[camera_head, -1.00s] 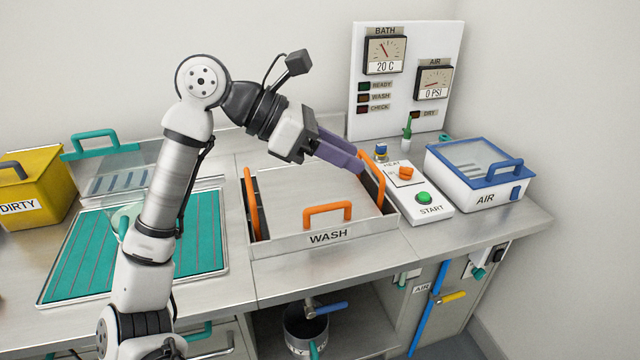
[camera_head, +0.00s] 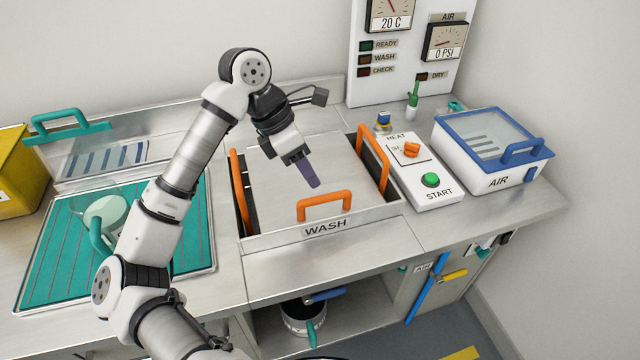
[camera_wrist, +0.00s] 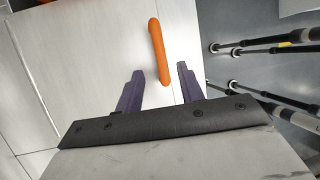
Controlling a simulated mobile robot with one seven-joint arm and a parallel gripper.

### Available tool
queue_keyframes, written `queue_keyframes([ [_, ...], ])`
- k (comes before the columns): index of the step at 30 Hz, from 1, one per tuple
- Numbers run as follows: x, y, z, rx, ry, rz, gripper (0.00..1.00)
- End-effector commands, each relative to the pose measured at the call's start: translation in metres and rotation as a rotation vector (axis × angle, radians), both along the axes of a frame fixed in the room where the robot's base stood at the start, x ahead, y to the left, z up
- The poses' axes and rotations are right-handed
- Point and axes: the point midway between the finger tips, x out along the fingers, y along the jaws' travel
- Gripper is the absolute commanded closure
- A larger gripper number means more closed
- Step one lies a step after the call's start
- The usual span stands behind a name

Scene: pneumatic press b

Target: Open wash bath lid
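The wash bath (camera_head: 265,240) is a steel basin marked WASH in the middle of the bench. Its flat metal lid (camera_head: 270,185) lies closed over it, with an orange handle (camera_head: 325,204) near the front edge. My gripper (camera_head: 313,184) is above the lid, just behind the handle, fingers pointing down. In the wrist view, the two purple fingers of my gripper (camera_wrist: 159,82) are spread apart and empty. The orange handle (camera_wrist: 158,52) appears ahead, near one end between the finger lines, and does not look gripped.
Orange side handles (camera_head: 374,160) stand up at the bath's left and right ends. A control box (camera_head: 420,172) with a green button and the blue-lidded AIR box (camera_head: 490,150) are to the right. A teal mat tray (camera_head: 60,265) is at left.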

Motion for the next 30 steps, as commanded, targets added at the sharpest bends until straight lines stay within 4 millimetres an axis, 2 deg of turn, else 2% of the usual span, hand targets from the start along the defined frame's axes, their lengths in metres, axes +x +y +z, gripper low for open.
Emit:
queue_keyframes([
  [3, -0.002, -0.01, -0.02, -0.002, 0.002, -0.001, 0.62],
  [9, -0.003, -0.022, -0.046, -0.002, 0.001, -0.001, 0.62],
  [15, -0.004, -0.027, -0.056, 0.0, -0.001, -0.002, 0.62],
  [22, -0.004, -0.027, -0.057, 0.0, 0.0, -0.001, 0.62],
  [30, -0.004, -0.027, -0.057, 0.0, 0.0, -0.001, 0.96],
])
